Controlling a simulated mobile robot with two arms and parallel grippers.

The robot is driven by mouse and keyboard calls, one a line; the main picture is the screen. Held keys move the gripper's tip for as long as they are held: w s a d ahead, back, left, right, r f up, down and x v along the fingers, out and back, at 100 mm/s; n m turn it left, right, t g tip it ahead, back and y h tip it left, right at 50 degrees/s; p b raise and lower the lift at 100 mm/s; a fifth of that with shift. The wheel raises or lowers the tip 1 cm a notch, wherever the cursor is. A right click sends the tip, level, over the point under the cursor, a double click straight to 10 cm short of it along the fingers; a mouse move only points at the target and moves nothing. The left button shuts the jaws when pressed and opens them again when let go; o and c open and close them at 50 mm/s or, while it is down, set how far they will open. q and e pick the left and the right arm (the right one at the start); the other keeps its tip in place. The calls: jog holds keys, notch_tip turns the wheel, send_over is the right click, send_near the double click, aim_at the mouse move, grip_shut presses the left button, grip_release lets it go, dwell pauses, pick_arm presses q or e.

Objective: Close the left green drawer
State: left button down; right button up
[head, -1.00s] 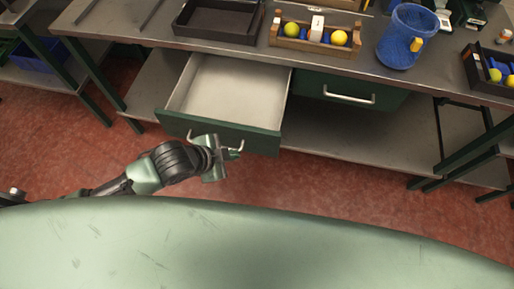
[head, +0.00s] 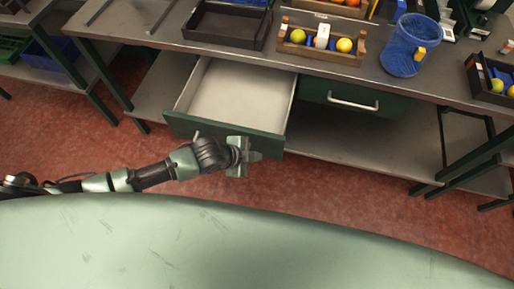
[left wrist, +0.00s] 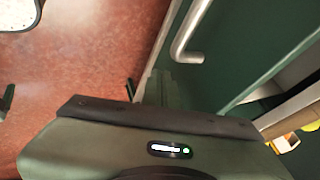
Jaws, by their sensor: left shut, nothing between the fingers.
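The left green drawer (head: 225,134) is pulled out from under the workbench, and its pale inside (head: 238,90) is empty. My left gripper (head: 241,158) is shut and empty at the right part of the drawer front, and covers part of it. I cannot tell whether it touches the front. In the left wrist view the drawer's metal handle (left wrist: 187,45) is beside the gripper (left wrist: 150,88), not between the fingers. My right gripper is in none of the views.
A second green drawer (head: 352,97) to the right is shut. The workbench (head: 290,62) carries a black tray (head: 226,25), a wooden crate (head: 318,53) with yellow fruit, and a blue basket (head: 403,47). A lower shelf (head: 385,155) runs beneath. The red floor in front is clear.

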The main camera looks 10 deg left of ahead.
pick_arm(q)
jog(key=shift+w, duration=1.1)
pick_arm(e)
jog(key=shift+a+r, duration=0.15)
jog(key=shift+r, duration=0.2)
